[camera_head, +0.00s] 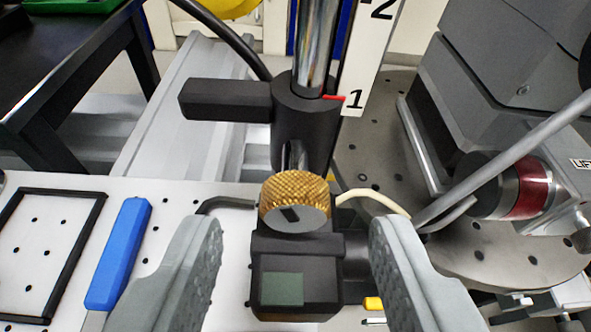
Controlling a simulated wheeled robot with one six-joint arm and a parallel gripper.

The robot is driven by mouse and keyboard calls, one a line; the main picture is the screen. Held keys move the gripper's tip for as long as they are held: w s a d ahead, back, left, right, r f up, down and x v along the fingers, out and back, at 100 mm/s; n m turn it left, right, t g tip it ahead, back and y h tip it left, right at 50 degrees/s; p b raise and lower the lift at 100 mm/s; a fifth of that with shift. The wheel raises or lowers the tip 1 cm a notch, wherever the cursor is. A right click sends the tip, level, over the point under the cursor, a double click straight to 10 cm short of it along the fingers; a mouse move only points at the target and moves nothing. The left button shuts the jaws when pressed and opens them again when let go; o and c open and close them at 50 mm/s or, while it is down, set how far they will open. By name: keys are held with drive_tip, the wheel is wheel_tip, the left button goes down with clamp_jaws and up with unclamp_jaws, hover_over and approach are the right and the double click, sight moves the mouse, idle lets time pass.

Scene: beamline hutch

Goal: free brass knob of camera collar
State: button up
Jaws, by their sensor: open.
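The brass knob (295,202) is knurled, with a grey end face bearing a dark slot. It sits at the middle of the view, in front of the black camera collar (303,125) on a shiny vertical post (317,45). A black camera body (296,275) with a dark green square on top is just below the knob. My gripper (296,240) is open, its two grey ribbed fingers apart to the left and right of the camera body and knob. Neither finger visibly touches the knob.
A black arm (225,100) sticks out left from the collar. A scale plate (366,60) stands behind the post, with a red pointer near 1. A blue-handled tool (118,254) and a black frame (92,222) lie at left. A grey rod (505,160) and red-banded cylinder (533,188) crowd the right.

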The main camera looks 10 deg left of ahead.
drive_tip(key=shift+x, duration=1.1)
drive_tip(key=c, duration=1)
drive_tip(key=shift+a+n+h, duration=0.1)
drive_tip(key=shift+n+h, duration=0.4)
drive_tip(key=shift+n, duration=0.4)
drive_tip(key=shift+s+a+f+n+t+h, duration=0.1)
drive_tip(key=shift+n+t+h, duration=0.35)
drive_tip(key=shift+n, duration=0.35)
drive_tip(key=shift+n+t+h, duration=0.25)
drive_tip(key=shift+n+h, duration=0.3)
drive_tip(key=shift+n, duration=0.25)
drive_tip(key=shift+f, duration=0.1)
